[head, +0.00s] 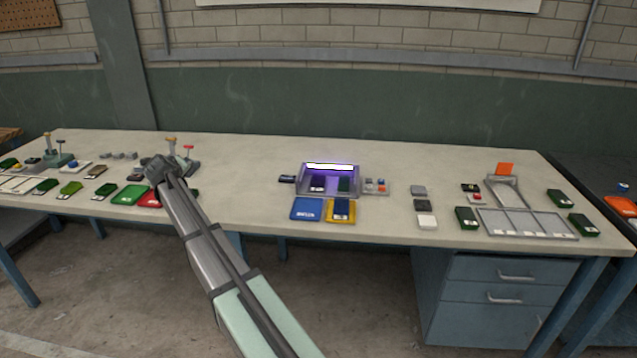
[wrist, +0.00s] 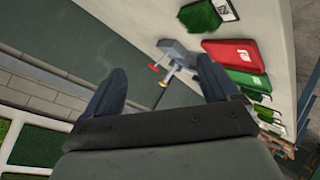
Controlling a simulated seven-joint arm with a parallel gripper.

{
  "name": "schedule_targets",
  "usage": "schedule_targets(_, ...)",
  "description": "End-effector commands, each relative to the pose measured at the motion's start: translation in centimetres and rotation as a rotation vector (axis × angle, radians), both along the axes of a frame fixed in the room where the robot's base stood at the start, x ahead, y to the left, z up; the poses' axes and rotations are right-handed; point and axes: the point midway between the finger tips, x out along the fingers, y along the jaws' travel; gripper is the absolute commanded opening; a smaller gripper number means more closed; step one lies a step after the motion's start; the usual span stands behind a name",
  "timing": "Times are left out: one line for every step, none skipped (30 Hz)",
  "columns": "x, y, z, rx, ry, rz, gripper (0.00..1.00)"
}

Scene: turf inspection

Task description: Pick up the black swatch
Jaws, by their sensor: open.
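A small dark square, which looks like the black swatch (head: 422,205), lies flat on the table right of centre in the head view. It sits between a grey square (head: 418,190) behind it and a white square (head: 427,221) in front. My gripper (head: 157,163) is far to its left, above the left part of the table near a grey stand with coloured knobs. In the wrist view my gripper (wrist: 160,66) is open, with nothing between its fingers. The swatch does not show in the wrist view.
A lit purple box (head: 329,181) stands mid-table, with blue (head: 307,209) and yellow (head: 340,210) trays before it. A grey sectioned tray (head: 528,224) and green turf pieces lie at right. A red tray (wrist: 232,54) is near my gripper.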

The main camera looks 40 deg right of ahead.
Motion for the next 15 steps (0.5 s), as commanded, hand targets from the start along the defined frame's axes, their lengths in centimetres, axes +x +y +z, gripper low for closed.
schedule_targets(-0.1, -2.9, 0.3, 0.036, 0.006, -0.051, 0.88)
schedule_targets(-0.2, -4.3, 0.4, 0.057, 0.01, -0.078, 0.88)
schedule_targets(-0.6, -6.4, 0.3, 0.089, 0.017, -0.118, 0.88)
schedule_targets(-0.8, -7.9, 0.3, 0.113, 0.022, -0.147, 0.88)
schedule_targets(-1.1, -9.4, 0.3, 0.139, 0.027, -0.177, 0.88)
schedule_targets(-1.6, -11.4, 0.2, 0.171, 0.034, -0.218, 0.88)
schedule_targets(-2.0, -12.9, 0.1, 0.197, 0.039, -0.246, 0.88)
schedule_targets(-2.4, -14.4, 0.1, 0.221, 0.044, -0.276, 0.88)
schedule_targets(-2.9, -16.3, 0.1, 0.254, 0.049, -0.315, 0.88)
schedule_targets(-3.4, -17.7, 0.1, 0.279, 0.054, -0.343, 0.88)
schedule_targets(-3.8, -19.1, 0.1, 0.304, 0.058, -0.372, 0.88)
schedule_targets(-4.5, -21.0, 0.1, 0.338, 0.061, -0.411, 0.88)
schedule_targets(-5.0, -22.3, 0.2, 0.361, 0.066, -0.439, 0.88)
schedule_targets(-5.6, -23.7, 0.2, 0.387, 0.069, -0.466, 0.88)
schedule_targets(-6.3, -25.4, 0.2, 0.42, 0.073, -0.504, 0.88)
